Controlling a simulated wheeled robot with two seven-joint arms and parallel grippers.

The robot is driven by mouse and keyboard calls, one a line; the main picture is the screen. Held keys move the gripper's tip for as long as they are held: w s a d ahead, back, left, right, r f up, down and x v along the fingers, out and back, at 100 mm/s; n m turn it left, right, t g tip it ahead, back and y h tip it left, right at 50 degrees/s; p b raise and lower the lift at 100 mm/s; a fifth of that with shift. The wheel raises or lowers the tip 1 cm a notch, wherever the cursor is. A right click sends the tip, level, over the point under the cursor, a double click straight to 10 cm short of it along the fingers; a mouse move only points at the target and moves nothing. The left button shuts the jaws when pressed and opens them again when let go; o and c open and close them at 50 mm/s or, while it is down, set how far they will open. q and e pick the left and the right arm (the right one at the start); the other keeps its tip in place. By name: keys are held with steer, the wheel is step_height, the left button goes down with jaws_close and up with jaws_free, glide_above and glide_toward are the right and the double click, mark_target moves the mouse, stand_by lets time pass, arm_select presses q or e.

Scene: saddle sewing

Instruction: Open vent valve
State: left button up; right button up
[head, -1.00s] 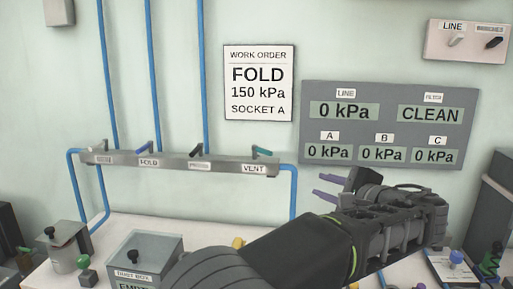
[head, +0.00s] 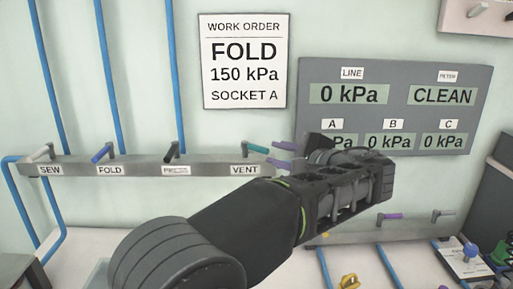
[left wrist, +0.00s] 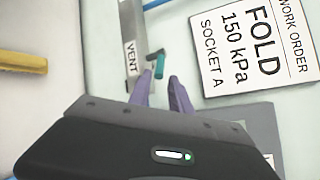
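The vent valve's teal handle (head: 257,149) sits on top of the grey manifold bar, above its VENT label (head: 245,170). It points to the right and slightly toward me. It also shows in the left wrist view (left wrist: 159,66), just ahead of the fingertips. My left gripper (head: 282,155) is to the right of the handle with its two purple fingers apart. In the left wrist view the open fingers (left wrist: 161,82) point at the handle's end, with the handle roughly in line with the gap. Whether they touch it I cannot tell. My right gripper is not in view.
The manifold bar (head: 140,168) also carries SEW, FOLD and another labelled valve, left of the vent. A display panel (head: 460,130) reads 0 kPa; my left arm covers part of it. A work order sign (head: 243,92) hangs above. A second bar with valves (head: 405,229) is at lower right.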

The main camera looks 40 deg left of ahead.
mark_target(265, 151)
arm_select(q)
steer(key=shift+b+x, duration=0.45)
steer(key=shift+x, duration=1.35)
steer(key=shift+w+a+f+b, duration=0.15)
steer(key=shift+a+f+b, duration=0.15)
steer(key=shift+a, duration=0.4)
steer(key=shift+x, duration=1.45)
steer(key=shift+r, duration=0.15)
jaws_close()
